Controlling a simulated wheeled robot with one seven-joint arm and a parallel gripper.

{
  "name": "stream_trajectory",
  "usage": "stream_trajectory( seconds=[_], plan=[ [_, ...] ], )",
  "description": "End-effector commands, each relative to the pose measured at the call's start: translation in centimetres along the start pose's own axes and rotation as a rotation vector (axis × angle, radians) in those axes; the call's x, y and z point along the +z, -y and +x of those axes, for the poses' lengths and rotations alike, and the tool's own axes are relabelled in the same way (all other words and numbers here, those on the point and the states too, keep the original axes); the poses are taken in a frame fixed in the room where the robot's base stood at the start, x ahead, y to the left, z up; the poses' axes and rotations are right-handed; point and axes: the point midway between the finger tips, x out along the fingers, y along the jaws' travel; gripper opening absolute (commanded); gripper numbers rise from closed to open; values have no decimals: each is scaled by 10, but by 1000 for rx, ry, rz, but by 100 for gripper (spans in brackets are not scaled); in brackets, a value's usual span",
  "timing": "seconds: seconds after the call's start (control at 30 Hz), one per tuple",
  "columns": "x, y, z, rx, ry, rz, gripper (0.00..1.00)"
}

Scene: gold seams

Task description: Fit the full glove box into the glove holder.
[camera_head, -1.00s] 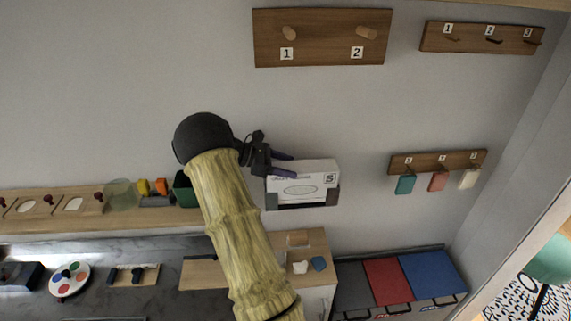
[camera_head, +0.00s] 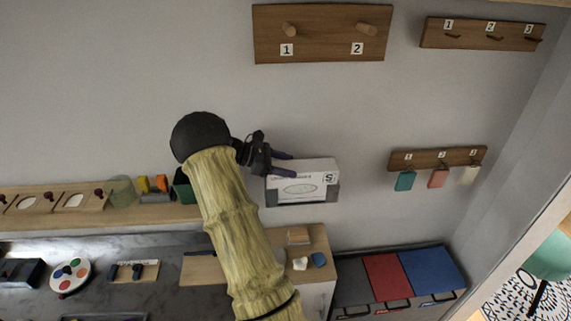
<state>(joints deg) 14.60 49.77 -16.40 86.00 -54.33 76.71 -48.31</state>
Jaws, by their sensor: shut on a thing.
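The glove box (camera_head: 305,183) is white with an oval mark and an S label. It sits in the dark grey glove holder (camera_head: 303,202) on the wall, with its front and top still showing above the holder's rim. My gripper (camera_head: 283,165) is at the box's upper left, its purple fingers at the top edge, shut on the box. The hold of the far finger is hard to see, and the holder's inside is hidden.
A wooden board with two pegs (camera_head: 320,33) is above. A rack with coloured tags (camera_head: 438,159) hangs to the right. A shelf (camera_head: 150,217) with several items runs left. Below are a small wooden cabinet (camera_head: 312,245) and coloured bins (camera_head: 390,280). The wall between is bare.

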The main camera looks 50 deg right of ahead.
Motion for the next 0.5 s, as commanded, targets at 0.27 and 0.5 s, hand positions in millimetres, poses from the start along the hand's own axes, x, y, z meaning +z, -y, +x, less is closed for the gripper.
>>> stream_trajectory(
  seconds=[0.27,0.5],
  plan=[
    [1,0,0,0,1,1,85],
    [-1,0,-1,0,-1,-1,85]
  ],
)
